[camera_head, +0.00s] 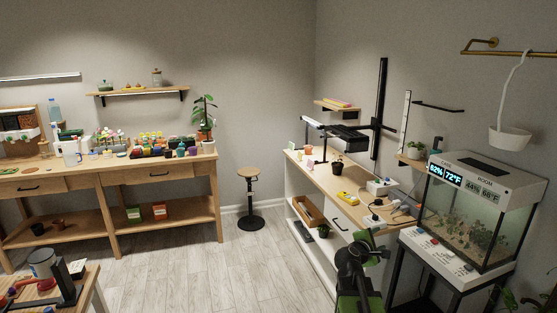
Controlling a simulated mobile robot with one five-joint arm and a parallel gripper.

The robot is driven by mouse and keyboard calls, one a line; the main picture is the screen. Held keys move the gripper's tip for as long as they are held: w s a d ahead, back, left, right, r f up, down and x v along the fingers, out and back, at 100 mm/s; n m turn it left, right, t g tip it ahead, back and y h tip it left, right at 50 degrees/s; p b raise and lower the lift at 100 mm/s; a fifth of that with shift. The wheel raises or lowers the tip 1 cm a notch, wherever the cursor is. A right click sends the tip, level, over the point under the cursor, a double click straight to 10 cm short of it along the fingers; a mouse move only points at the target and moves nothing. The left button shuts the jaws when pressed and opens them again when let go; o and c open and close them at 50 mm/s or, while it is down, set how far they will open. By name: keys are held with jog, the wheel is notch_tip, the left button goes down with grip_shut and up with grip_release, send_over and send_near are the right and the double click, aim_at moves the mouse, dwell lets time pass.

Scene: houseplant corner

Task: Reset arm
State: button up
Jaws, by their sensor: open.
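My arm, black with green parts, rises from the bottom edge right of the middle. My gripper (366,240) is at its upper end, in front of the right workbench (325,179) and left of the glass terrarium. The jaws are open, and I see nothing held between them. The fingers are small and dark, so their exact outline is hard to make out.
The terrarium (478,215) stands on a black-framed stand close at right. A white hanging pot (509,136) is above it. A stool (249,197) stands near the corner. A long wooden bench (112,166) is at left, a small table (84,295) lower left. The middle floor is clear.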

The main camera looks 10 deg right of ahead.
jog(key=a+f+m+g+y+p, duration=0.1)
jog(key=a+f+m+y, duration=0.25)
jog(key=a, duration=0.75)
jog(key=a+f+m+g+y+p, duration=0.15)
jog(key=a+f, duration=0.25)
jog(key=a, duration=0.7)
jog(key=s+a+f+m+g+y, duration=0.2)
jog(key=s+a+f+m+y, duration=0.1)
jog(key=s+a, duration=0.3)
jog(key=s+a+f+m+g+y, duration=0.3)
jog(key=s+a+f+m+y, duration=0.1)
jog(key=a, duration=0.5)
jog(key=s+m, duration=0.1)
jog(key=s, duration=0.1)
jog(key=shift+s+a+g, duration=0.15)
jog(key=shift+s+g, duration=0.2)
jog(key=shift+s, duration=0.05)
